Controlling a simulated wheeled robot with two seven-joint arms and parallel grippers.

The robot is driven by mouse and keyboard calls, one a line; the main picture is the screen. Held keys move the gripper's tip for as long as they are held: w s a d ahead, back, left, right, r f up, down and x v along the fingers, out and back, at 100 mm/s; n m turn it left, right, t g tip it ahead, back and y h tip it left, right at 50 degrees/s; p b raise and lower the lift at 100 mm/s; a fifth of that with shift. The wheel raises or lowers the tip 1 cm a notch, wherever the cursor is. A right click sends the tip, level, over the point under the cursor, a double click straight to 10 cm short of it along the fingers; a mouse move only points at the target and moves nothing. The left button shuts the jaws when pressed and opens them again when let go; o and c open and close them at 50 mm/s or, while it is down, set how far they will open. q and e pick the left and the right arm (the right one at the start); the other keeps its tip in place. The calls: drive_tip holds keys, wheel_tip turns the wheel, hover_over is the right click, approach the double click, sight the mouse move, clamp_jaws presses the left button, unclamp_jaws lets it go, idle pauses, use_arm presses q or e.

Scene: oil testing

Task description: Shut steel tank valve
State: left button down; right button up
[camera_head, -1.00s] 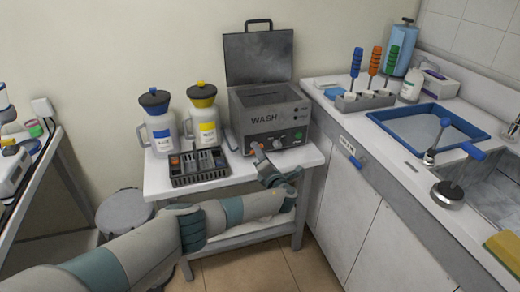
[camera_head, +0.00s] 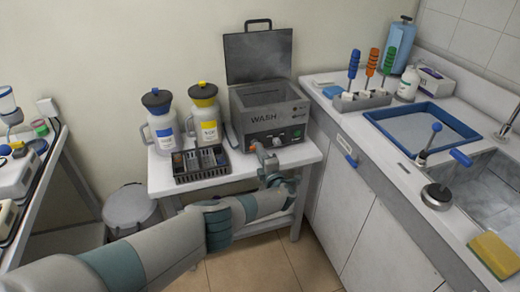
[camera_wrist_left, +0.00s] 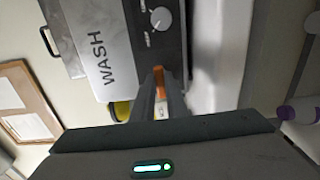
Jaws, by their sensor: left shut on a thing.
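The steel tank (camera_head: 268,103) is a grey box marked WASH with its lid open, on the white stand. Its front panel carries a knob and a green button. The orange valve handle (camera_wrist_left: 159,82) shows in the left wrist view at the lower front of the tank, between my finger tips. My left gripper (camera_head: 262,151) is low at the tank's front and is shut on the orange handle; it also shows in the left wrist view (camera_wrist_left: 160,92). My gripper and arm hide most of the valve in the head view. My right gripper is not in view.
A blue-lidded jug (camera_head: 161,125) and a yellow-lidded jug (camera_head: 205,118) stand left of the tank, behind a dark rack (camera_head: 200,164). A counter with a blue-rimmed basin (camera_head: 452,150) and a sink stands at the right. A round bin (camera_head: 130,208) is on the floor at left.

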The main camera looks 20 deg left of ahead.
use_arm(q)
drive_tip(key=shift+f, duration=0.1)
idle(0.4)
drive_tip(key=c, duration=1.8)
unclamp_jaws()
drive_tip(key=shift+o, duration=0.2)
